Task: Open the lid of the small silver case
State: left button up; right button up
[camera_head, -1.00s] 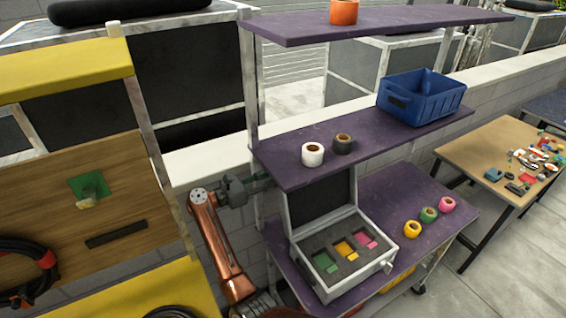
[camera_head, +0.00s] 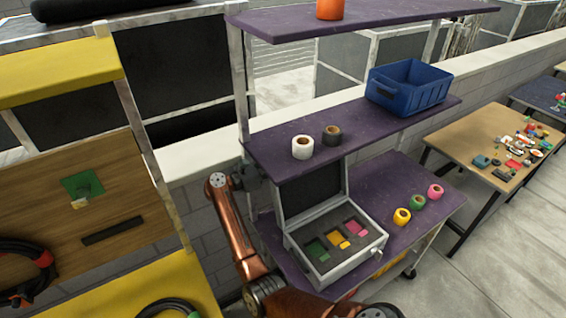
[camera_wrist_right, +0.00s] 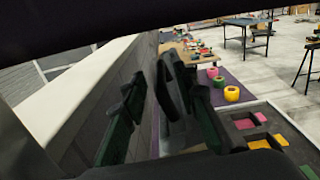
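The small silver case (camera_head: 348,268) sits on the lower purple shelf. Its lid (camera_head: 312,190) stands raised and nearly upright at the back, showing a dark inner side. Grey foam inside holds green, yellow and pink pieces. My right gripper (camera_head: 252,178), on the copper arm, is just left of the lid, partly hidden by its wrist. In the right wrist view the right gripper (camera_wrist_right: 163,88) has its dark fingers apart; whether they touch the lid is unclear. The case's foam (camera_wrist_right: 240,140) shows there at lower right. My left gripper is out of view.
The middle purple shelf (camera_head: 385,140) hangs over the case, with white tape (camera_head: 302,147), black tape (camera_head: 332,135) and a blue bin (camera_head: 408,90). Several tape rolls stand right of the case. A post (camera_head: 240,95) and the wall (camera_head: 205,160) are close to my right gripper.

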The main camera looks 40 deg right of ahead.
grip_shut()
dwell(0.5)
